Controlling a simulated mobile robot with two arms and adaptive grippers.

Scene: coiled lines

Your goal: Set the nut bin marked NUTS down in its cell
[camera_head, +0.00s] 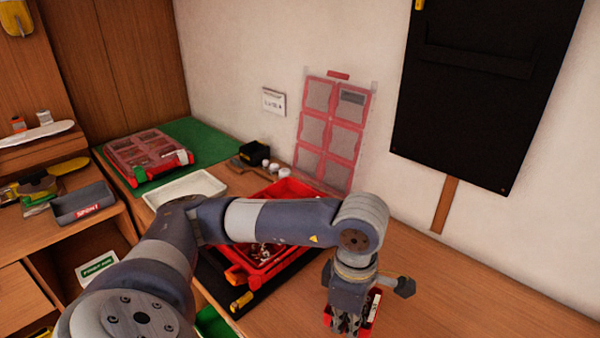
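A small red bin (371,314) with a whitish label patch is at the lower right, over the wooden bench. I cannot read its label, nor tell whether it rests on the bench or hangs just above it. My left gripper (347,322) points down at this bin and covers much of it. Its fingers overlap the bin, and their gap is too small and dark to judge. A red organizer case (236,277) lies open on a dark mat left of the gripper. Small metal parts show inside; my arm hides much of its cells. My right gripper is out of view.
The case's clear lid with red-framed panels (313,129) stands against the wall. A white tray (185,187), a black box (254,152) and a closed red case (146,152) on a green mat are at left. The bench right of my gripper (480,285) is clear.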

